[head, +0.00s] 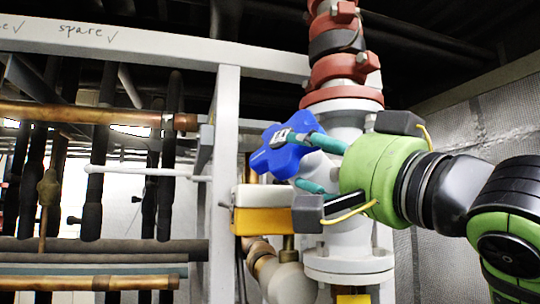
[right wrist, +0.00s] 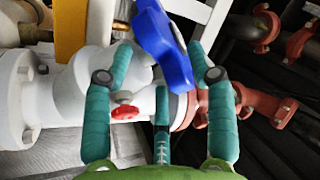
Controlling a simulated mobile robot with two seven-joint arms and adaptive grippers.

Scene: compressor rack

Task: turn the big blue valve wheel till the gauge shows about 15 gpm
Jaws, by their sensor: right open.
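The big blue valve wheel (head: 277,158) has a lobed rim and sits in front of the white pipe; it also shows in the right wrist view (right wrist: 166,48). My right gripper (head: 299,162) is at the wheel's right side, its teal fingers open. In the right wrist view, two fingers (right wrist: 163,62) stand on either side of the wheel and a third is below it. I cannot tell whether any finger touches the wheel. No readable gauge face shows, so I cannot tell the gpm value. My left gripper is not in view.
A yellow and white box (head: 264,220) is just below the wheel. The white flanged pipe (head: 348,235) with red couplings (head: 345,72) stands close behind my right gripper. A small red handle (right wrist: 125,113) is near the fingers. A white frame post (head: 225,190) stands left.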

